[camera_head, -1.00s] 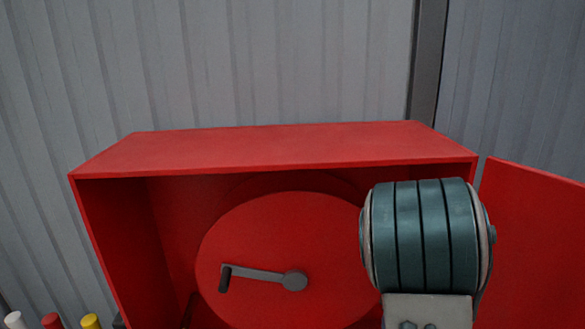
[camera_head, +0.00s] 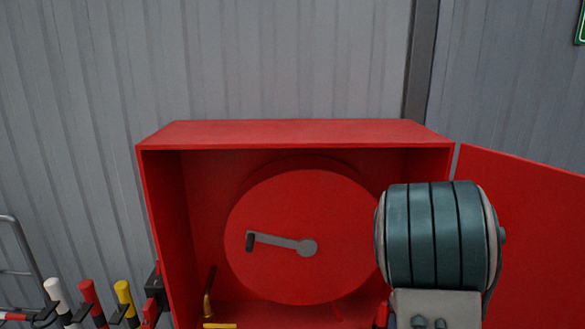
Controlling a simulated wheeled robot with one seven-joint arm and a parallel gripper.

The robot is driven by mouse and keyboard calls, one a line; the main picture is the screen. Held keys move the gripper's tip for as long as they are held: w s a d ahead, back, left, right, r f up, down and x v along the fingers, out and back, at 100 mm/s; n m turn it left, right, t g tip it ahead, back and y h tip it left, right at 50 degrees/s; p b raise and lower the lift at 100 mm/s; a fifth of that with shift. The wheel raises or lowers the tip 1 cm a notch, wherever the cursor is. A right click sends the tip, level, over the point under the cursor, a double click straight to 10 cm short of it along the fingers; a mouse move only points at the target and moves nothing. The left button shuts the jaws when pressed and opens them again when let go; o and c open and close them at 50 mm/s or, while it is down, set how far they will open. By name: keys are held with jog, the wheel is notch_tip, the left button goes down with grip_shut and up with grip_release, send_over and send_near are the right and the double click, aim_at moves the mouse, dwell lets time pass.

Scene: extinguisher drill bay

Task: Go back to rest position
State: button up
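My gripper is outside the picture, so its fingers cannot be seen. A teal ribbed joint of my own arm stands at the lower right and hides part of the cabinet's right side. The red hose cabinet (camera_head: 290,133) is open in front of me. Inside it is a round red reel (camera_head: 300,205) with a grey crank (camera_head: 280,241) that points left and has a dark handle.
The cabinet door (camera_head: 530,200) stands open to the right. A brass fitting (camera_head: 208,303) shows at the cabinet's lower left. White (camera_head: 57,293), red (camera_head: 91,297) and yellow (camera_head: 125,297) posts stand left of it. A grey wall (camera_head: 290,60) closes the back.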

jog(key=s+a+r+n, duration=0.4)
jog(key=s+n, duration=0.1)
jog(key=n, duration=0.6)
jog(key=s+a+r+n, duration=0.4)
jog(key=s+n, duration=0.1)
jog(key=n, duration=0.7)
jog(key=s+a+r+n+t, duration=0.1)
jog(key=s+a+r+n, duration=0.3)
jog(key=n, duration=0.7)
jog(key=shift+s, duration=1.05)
